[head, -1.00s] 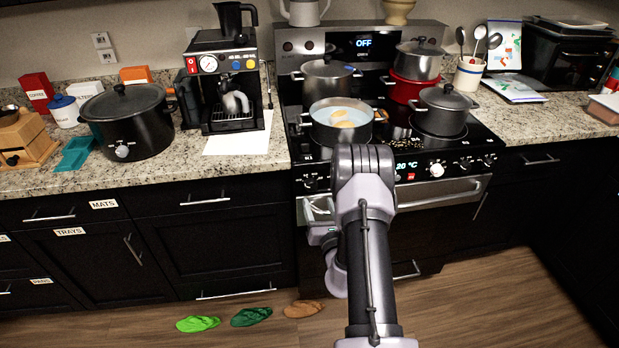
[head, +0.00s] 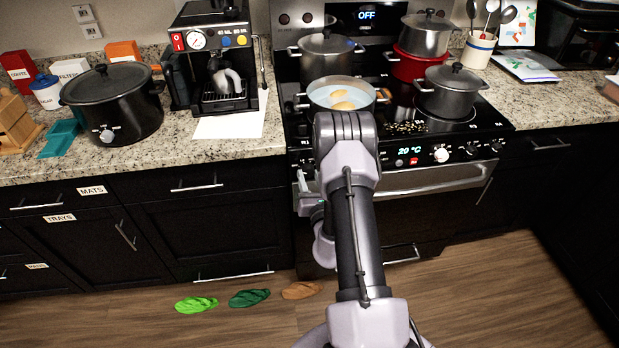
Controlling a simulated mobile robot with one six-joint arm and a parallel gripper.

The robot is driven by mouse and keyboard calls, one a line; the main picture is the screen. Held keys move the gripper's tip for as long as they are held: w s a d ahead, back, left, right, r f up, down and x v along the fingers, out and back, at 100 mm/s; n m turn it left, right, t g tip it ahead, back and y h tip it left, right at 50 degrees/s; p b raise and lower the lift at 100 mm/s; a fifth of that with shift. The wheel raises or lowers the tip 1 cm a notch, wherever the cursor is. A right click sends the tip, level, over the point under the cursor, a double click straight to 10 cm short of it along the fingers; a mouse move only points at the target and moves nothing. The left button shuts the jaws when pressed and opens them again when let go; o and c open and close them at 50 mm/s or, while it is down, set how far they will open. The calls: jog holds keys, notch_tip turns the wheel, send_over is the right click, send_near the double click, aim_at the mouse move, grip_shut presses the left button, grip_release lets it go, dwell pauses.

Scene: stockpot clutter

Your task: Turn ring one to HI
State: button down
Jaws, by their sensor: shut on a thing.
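The stove (head: 470,125) has a black glass top and a row of front knobs. Several knobs (head: 472,150) show to the right of the display, which reads 20 °C. My gripper (head: 304,186) is at the left end of the knob row, partly hidden behind my own arm. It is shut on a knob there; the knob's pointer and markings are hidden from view. The back panel display (head: 366,15) reads OFF. An open pot (head: 341,94) with pale liquid and yellowish pieces stands on the front left of the stovetop.
A lidded grey pot (head: 327,56) stands behind the open pot. Another lidded pot (head: 449,97) is at front right. A steel pot sits on a red pot (head: 418,68) behind it. A coffee machine (head: 215,60) stands left of the stove.

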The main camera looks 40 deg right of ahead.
jog(key=shift+r+m, duration=0.1)
jog(key=shift+m, duration=0.2)
jog(key=m+p, duration=0.1)
jog(key=m, duration=0.2)
jog(key=shift+w, duration=0.1)
jog(key=m+p, duration=0.2)
jog(key=m, duration=0.2)
jog(key=shift+a+m+h, duration=0.1)
jog(key=shift+m+h, duration=0.2)
jog(key=shift+m, duration=0.1)
jog(key=m+p, duration=0.1)
jog(key=m, duration=0.3)
jog(key=shift+w+r+m+p, duration=0.1)
jog(key=shift+r+m+p, duration=0.05)
jog(key=shift+m+p, duration=0.25)
jog(key=m+p, duration=0.1)
jog(key=m, duration=0.2)
jog(key=shift+m+h, duration=0.3)
jog(key=shift+m, duration=0.1)
jog(key=m+p, duration=0.1)
jog(key=m, duration=0.4)
jog(key=shift+a+r+m+h, duration=0.1)
jog(key=shift+r+m+h, duration=0.05)
jog(key=shift+m+h, duration=0.2)
jog(key=m+p, duration=0.1)
jog(key=m, duration=0.4)
jog(key=shift+m, duration=0.45)
